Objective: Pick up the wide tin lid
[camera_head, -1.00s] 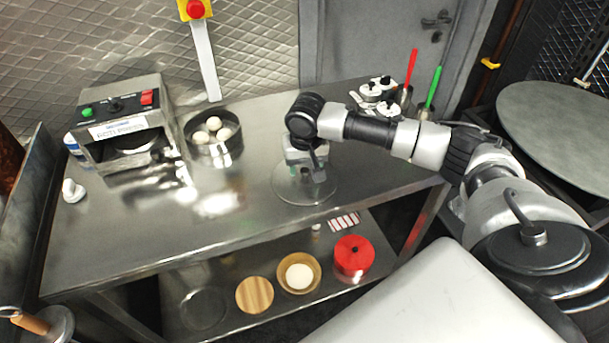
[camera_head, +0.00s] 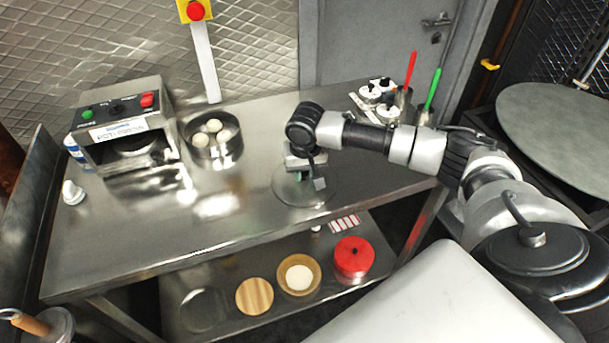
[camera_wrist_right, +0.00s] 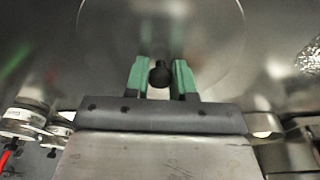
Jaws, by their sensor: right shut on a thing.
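The wide tin lid (camera_head: 290,194) is a thin, round, shiny disc near the front edge of the steel table. In the right wrist view the lid (camera_wrist_right: 160,25) spreads behind my fingers, with a dark round knob (camera_wrist_right: 160,74) at its middle. My right gripper (camera_head: 303,176) is over the lid, pointing down. In the right wrist view its green fingertips (camera_wrist_right: 161,78) stand on both sides of the knob, shut on it. The lid looks flat; I cannot tell whether it touches the table. My left gripper is not in view.
A press machine (camera_head: 122,125) and a round tin of pale balls (camera_head: 213,138) stand left on the table (camera_head: 150,225). Small white-lidded jars (camera_head: 370,95) and red- and green-handled tools stand at the back right. A red tin (camera_head: 353,258) is on the lower shelf.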

